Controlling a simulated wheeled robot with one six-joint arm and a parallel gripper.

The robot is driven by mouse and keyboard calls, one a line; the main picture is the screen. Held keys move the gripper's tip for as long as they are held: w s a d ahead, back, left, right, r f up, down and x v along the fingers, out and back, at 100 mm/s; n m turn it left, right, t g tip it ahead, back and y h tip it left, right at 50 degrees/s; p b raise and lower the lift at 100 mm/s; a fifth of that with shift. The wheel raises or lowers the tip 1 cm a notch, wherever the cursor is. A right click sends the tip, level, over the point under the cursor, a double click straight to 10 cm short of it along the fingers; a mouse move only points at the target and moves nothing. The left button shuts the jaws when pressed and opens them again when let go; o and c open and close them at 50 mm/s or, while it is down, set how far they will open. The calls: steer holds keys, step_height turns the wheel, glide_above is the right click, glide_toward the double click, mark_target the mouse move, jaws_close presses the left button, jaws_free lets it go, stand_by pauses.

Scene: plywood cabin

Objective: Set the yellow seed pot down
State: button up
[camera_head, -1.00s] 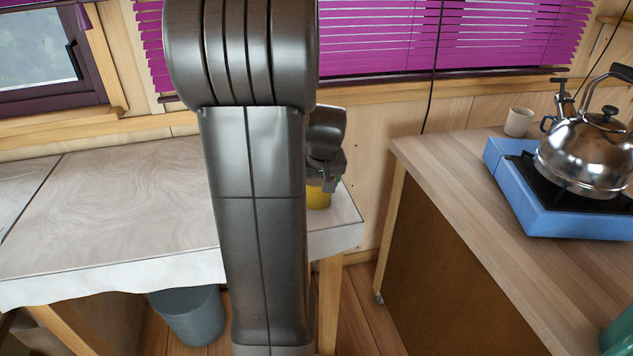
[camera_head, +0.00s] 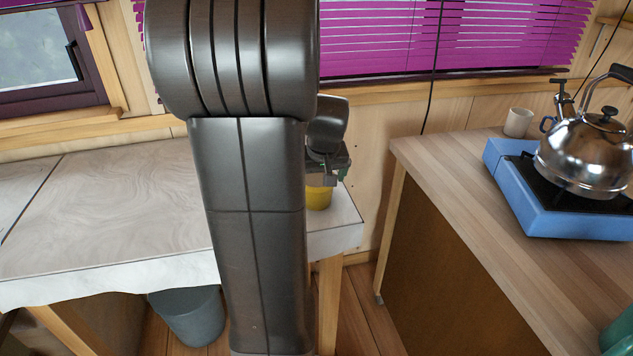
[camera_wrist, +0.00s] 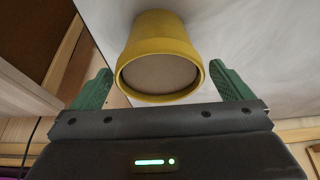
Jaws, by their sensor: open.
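The yellow seed pot (camera_head: 318,197) stands on the right end of the white-covered table (camera_head: 130,215), partly hidden behind my arm. In the wrist view the pot (camera_wrist: 160,52) shows its round rim and a plain greyish inside. My gripper (camera_wrist: 163,88) is open, with one green finger on each side of the pot's rim and a visible gap on both sides. In the head view my gripper (camera_head: 328,176) is just above the pot. The pot's lower left part is hidden by my arm there.
A wooden counter (camera_head: 450,190) stands to the right across a gap, with a blue stove (camera_head: 545,215), a steel kettle (camera_head: 590,155) and a beige cup (camera_head: 518,122). A grey bin (camera_head: 190,318) is under the table. The table's left part is clear.

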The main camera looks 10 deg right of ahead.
steer(key=v, duration=0.9)
steer(key=shift+r, duration=0.2)
steer(key=shift+s, duration=0.1)
steer(key=x, duration=1.2)
steer(key=shift+r, duration=1.6)
